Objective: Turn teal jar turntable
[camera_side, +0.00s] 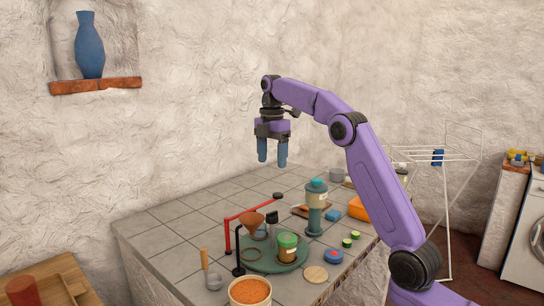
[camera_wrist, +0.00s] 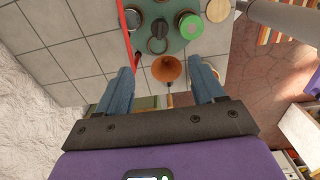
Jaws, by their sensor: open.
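The teal turntable (camera_side: 264,266) lies on the tiled counter, a round disc carrying several jars. One jar with a green lid (camera_side: 288,241) and amber contents stands on its right part. Other jars are partly hidden behind the funnel and its stand. The wrist view also shows the turntable (camera_wrist: 174,11) at the top, with the green-lidded jar (camera_wrist: 190,27) and a dark-lidded jar (camera_wrist: 158,29) on it. My gripper (camera_side: 272,163) is open and empty, fingers pointing down, well above the counter and apart from the turntable.
A copper funnel (camera_side: 250,219) on a black stand and a red bar (camera_side: 241,214) are close to the turntable. A teal-topped grinder (camera_side: 316,211) stands behind right. A bowl of orange grains (camera_side: 250,291) is in front. The counter's left tiles are clear.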

